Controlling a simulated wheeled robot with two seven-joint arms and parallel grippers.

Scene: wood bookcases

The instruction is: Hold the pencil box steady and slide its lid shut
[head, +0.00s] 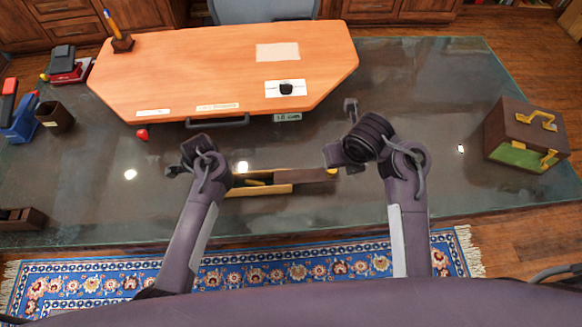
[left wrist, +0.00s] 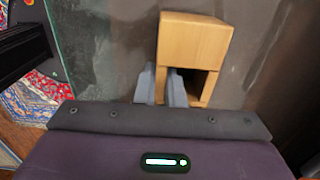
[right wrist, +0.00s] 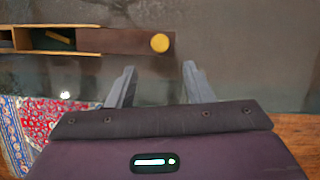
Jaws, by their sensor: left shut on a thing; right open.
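The pencil box (head: 262,189) is a long light-wood box lying on the glass desktop, with its brown sliding lid (head: 312,175) pulled far out to the right. The open part shows a dark interior with something yellowish inside. A round yellow knob (right wrist: 160,42) sits at the lid's right end. My left gripper (left wrist: 162,80) is shut on the left end of the box (left wrist: 195,40), one finger outside the wall; the other finger is partly hidden. My right gripper (right wrist: 159,66) is open and empty, with the knob just beyond its fingertips, apart from it.
A brown chest with gold fittings (head: 527,135) stands at the right. A pen stand (head: 122,42), a brown cup (head: 54,115) and a blue stapler-like item (head: 20,120) are at the left. Glass between box and chest is clear.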

